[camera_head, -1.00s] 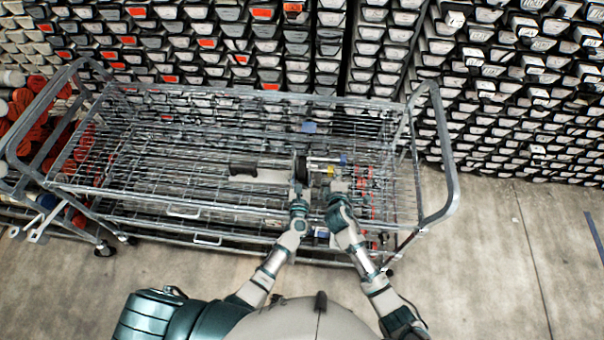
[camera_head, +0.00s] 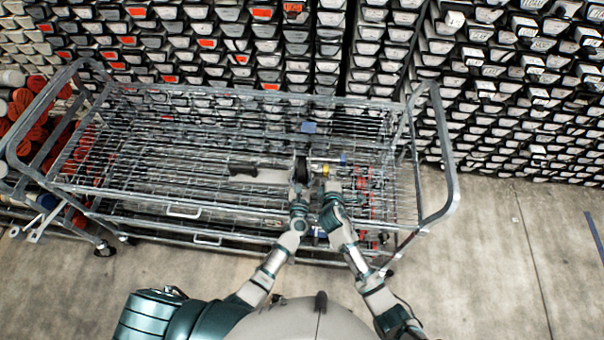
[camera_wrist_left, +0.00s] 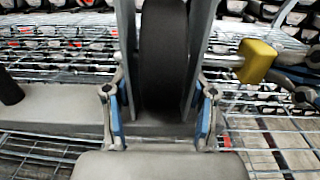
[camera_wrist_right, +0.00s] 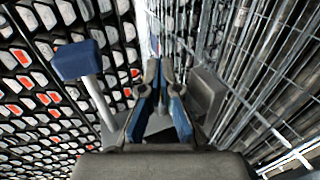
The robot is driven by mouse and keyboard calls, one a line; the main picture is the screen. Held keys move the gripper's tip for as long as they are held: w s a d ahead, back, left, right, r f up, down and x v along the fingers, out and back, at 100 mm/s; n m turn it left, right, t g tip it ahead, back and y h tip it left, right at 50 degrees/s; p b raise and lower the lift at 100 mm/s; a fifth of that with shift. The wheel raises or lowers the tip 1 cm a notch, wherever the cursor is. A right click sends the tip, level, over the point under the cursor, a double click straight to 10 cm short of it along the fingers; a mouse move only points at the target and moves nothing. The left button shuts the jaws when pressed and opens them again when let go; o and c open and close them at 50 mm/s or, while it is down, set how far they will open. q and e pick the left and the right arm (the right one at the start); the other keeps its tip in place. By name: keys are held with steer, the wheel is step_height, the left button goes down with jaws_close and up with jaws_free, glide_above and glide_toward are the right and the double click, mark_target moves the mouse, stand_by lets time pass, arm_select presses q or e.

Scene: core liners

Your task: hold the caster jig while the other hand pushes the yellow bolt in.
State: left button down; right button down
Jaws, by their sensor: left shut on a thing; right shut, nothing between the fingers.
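The caster jig, with a black wheel (camera_wrist_left: 163,60) between grey fork plates, stands on the wire cart; it also shows in the head view (camera_head: 301,170). My left gripper (camera_wrist_left: 162,118) is shut on the jig, one finger on each side below the wheel. The yellow bolt (camera_wrist_left: 257,62) sticks out at the jig's right side, part of its shaft showing; its head also shows in the head view (camera_head: 326,170). My right gripper (camera_head: 333,186) is just below and right of the yellow head. In its wrist view, its fingers (camera_wrist_right: 160,85) are together and empty. The yellow bolt is not visible there.
A grey bar with a dark handle (camera_head: 243,169) extends left. The cart's rail (camera_head: 440,150) rises at the right. Open floor (camera_head: 510,260) lies beyond.

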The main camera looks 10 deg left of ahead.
arm_select(q)
steer(key=shift+d, duration=0.1)
arm_select(e)
steer(key=shift+d, duration=0.6)
steer(key=v, duration=0.7)
arm_select(q)
steer(key=shift+c, duration=1.4)
jaws_free()
arm_select(e)
steer(key=shift+w, duration=0.1)
arm_select(q)
steer(key=s, duration=0.4)
steer(key=s+d, duration=0.1)
steer(key=s, duration=0.6)
steer(key=shift+s+d, duration=0.2)
steer(key=shift+s, duration=0.2)
